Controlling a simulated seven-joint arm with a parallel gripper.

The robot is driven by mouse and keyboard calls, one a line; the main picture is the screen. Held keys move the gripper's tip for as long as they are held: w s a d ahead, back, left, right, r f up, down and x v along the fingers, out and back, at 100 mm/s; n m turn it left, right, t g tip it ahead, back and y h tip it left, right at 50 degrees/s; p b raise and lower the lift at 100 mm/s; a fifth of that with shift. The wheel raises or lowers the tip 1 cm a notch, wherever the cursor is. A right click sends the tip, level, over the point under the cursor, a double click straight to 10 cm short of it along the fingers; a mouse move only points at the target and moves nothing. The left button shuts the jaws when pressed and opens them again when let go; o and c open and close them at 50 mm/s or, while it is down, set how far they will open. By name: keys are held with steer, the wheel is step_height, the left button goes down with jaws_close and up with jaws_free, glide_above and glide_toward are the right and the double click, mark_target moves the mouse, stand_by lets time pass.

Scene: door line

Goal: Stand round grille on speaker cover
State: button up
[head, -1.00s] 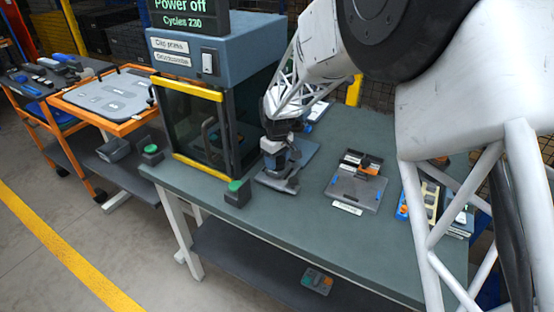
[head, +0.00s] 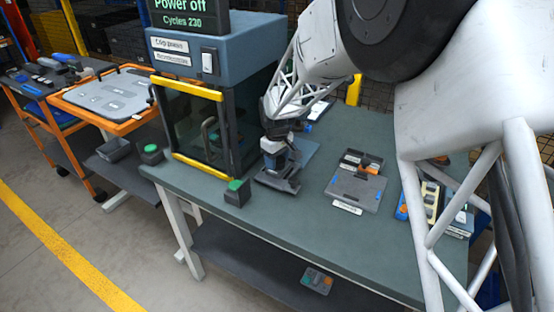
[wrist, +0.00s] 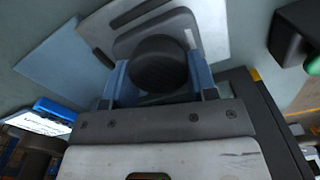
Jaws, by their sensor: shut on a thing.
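My gripper (wrist: 159,78) is shut on the round grille (wrist: 157,62), a dark disc held between its two blue fingers in the wrist view. A grey panel, which looks like the speaker cover (wrist: 178,28), lies just beyond and beneath the disc. I cannot tell whether the disc touches it. In the head view my gripper (head: 275,163) points down low over the bench beside the press, with the grey cover (head: 288,186) at its tip. The grille is too hidden there to make out.
A glass-fronted press (head: 212,120) with yellow bars stands close left of my gripper. A green-topped button box (head: 237,192) sits at the bench's front edge. A grey tray (head: 356,190) lies to the right. Bare bench (head: 300,222) lies in front.

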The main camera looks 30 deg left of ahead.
steer(key=o, duration=1)
steer(key=shift+r, duration=0.1)
steer(key=shift+r, duration=3.8)
